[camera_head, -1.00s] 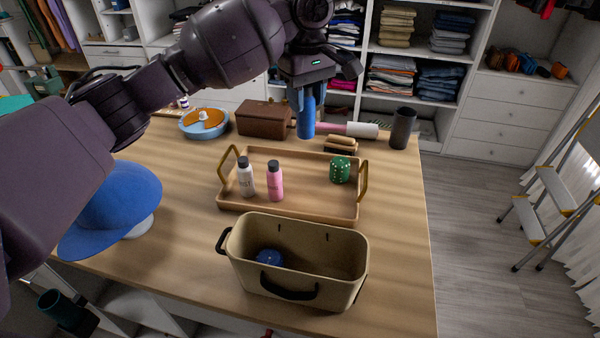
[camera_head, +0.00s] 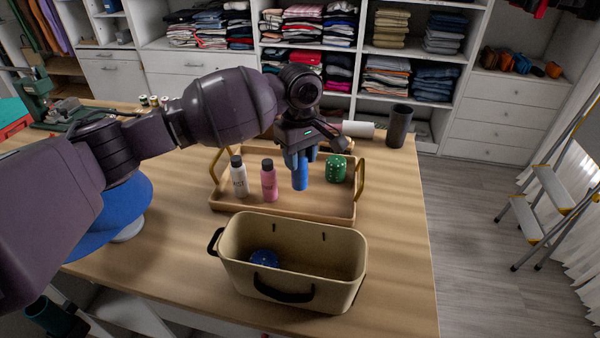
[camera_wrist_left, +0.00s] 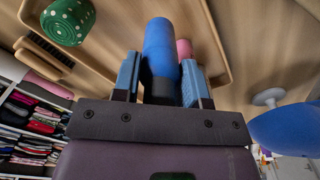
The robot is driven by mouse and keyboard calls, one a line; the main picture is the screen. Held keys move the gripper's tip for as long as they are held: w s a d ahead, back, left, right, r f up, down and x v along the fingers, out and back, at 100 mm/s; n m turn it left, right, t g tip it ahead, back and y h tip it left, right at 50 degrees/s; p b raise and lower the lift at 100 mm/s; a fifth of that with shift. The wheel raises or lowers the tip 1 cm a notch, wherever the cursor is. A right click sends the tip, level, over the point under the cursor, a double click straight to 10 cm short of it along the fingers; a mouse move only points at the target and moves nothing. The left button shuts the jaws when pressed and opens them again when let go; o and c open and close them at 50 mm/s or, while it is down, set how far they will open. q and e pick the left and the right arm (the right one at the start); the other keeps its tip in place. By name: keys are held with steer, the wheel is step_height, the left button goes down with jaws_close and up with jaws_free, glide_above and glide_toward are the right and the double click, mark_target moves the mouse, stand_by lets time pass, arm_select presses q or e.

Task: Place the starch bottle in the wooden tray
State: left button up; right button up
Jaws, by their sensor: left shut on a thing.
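The blue starch bottle (camera_head: 300,176) is upright in my left gripper (camera_head: 299,165), over the right half of the wooden tray (camera_head: 240,209). The left wrist view shows the bottle (camera_wrist_left: 160,48) between the two blue-grey fingers of the gripper (camera_wrist_left: 161,75). Its label cannot be read, and I cannot tell whether its base touches the tray floor. A white bottle (camera_head: 239,180) and a pink bottle (camera_head: 269,183) stand in the tray left of it. A green dotted object (camera_head: 337,169) is in the tray to its right. My right gripper is out of view.
A beige bin (camera_head: 295,289) with dark handles stands in front of the tray, with a blue ball (camera_head: 264,259) inside. The tray has raised brass handles (camera_head: 361,180). A dark cylinder (camera_head: 399,127) stands at the back right.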

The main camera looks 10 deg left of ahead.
mark_target(300, 172)
arm_select(q)
step_height(300, 172, down, 5)
steer(key=shift+r+b, duration=0.15)
steer(key=shift+b, duration=0.25)
steer(key=o, duration=1.1)
steer(key=shift+c, duration=0.2)
step_height(300, 172, up, 11)
steer(key=shift+f+p, duration=0.1)
steer(key=shift+p, duration=0.95)
steer(key=shift+r, duration=0.65)
